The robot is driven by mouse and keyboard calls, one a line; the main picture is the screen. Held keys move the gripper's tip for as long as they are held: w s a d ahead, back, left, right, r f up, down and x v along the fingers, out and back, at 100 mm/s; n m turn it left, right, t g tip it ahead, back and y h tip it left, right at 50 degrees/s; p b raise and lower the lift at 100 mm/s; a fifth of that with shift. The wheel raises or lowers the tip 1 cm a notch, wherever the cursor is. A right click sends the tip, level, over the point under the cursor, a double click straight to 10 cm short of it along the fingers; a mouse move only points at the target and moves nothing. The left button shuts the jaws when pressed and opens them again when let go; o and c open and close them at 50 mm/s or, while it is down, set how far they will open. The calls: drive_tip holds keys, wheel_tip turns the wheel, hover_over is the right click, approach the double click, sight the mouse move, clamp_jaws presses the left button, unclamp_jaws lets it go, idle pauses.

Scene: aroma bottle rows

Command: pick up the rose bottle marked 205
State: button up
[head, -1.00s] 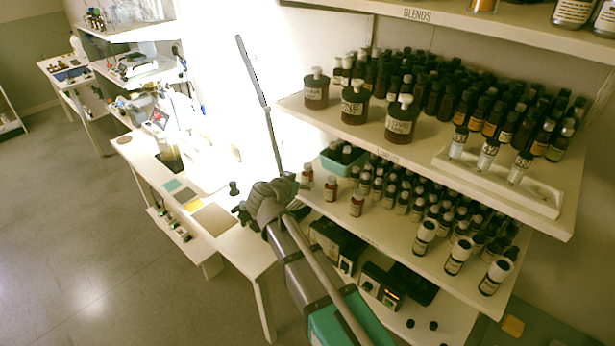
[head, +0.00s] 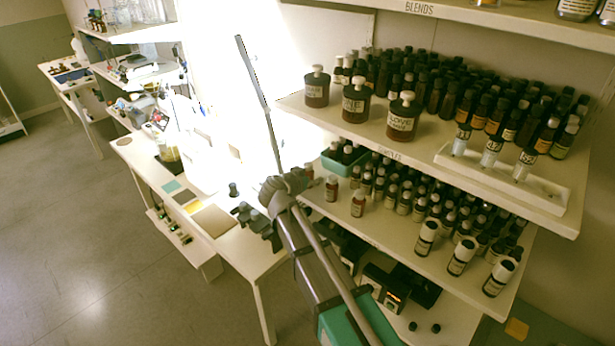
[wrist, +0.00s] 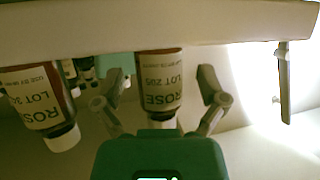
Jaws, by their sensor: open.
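The rose bottle marked 205 (wrist: 160,85) shows in the wrist view, upside down in the picture, with a "ROSE LOT 205" label and a white cap. My gripper (wrist: 168,85) is open, with one finger on each side of the bottle in the picture; contact cannot be told. Another rose bottle (wrist: 40,100), its lot number partly cut off, is to its left. In the head view my gripper (head: 258,222) is left of the middle shelf's front edge. Two small brown bottles, one (head: 331,188) and another (head: 357,204), stand there; their labels are unreadable in that view.
The middle shelf (head: 385,232) holds rows of dark bottles and a green bin (head: 338,168). The upper shelf (head: 425,165) overhangs it, carrying large jars and many bottles. A workbench (head: 225,240) stands left, with open floor beyond.

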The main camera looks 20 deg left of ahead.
drive_tip(key=c, duration=1.3)
drive_tip(key=shift+o, duration=0.2)
drive_tip(key=shift+r, duration=0.1)
wheel_tip(320, 180, up, 3)
drive_tip(key=p, duration=0.3)
drive_tip(key=s+d+r+p, duration=0.8)
drive_tip(key=s+r+p, duration=0.1)
drive_tip(key=s+p, duration=0.1)
drive_tip(key=shift+s+d+r, duration=0.25)
drive_tip(key=shift+s+r, duration=0.15)
drive_tip(key=shift+s, duration=0.1)
